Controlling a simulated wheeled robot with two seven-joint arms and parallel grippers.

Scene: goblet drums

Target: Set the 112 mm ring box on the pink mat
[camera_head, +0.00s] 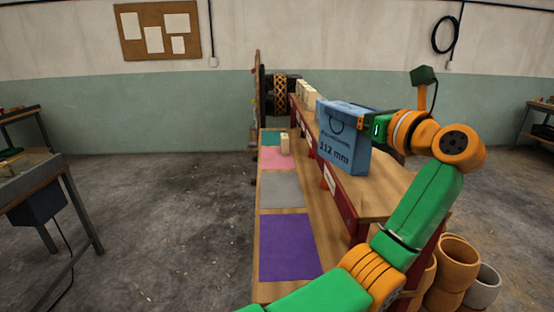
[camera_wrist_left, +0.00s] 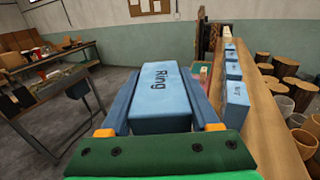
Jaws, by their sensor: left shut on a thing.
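The blue ring box (camera_head: 343,146), marked "112 mm", is held upright in my left gripper (camera_head: 366,126). In the left wrist view the blue box (camera_wrist_left: 160,95), marked "Ring", fills the space between the two fingers, and the gripper (camera_wrist_left: 160,112) is shut on it. In the head view the box appears in front of the raised shelf, to the right of the mats; its exact height cannot be told. The pink mat (camera_head: 270,160) lies on the lower bench, between the teal and grey mats. My right gripper is not in view.
A small beige block (camera_head: 285,144) stands on the pink mat's right part. A grey mat (camera_head: 280,189) and purple mat (camera_head: 287,246) lie bare nearer me. More blue boxes (camera_wrist_left: 236,103) stand on the raised shelf (camera_wrist_left: 262,125). Pots (camera_head: 455,262) sit on the floor at right.

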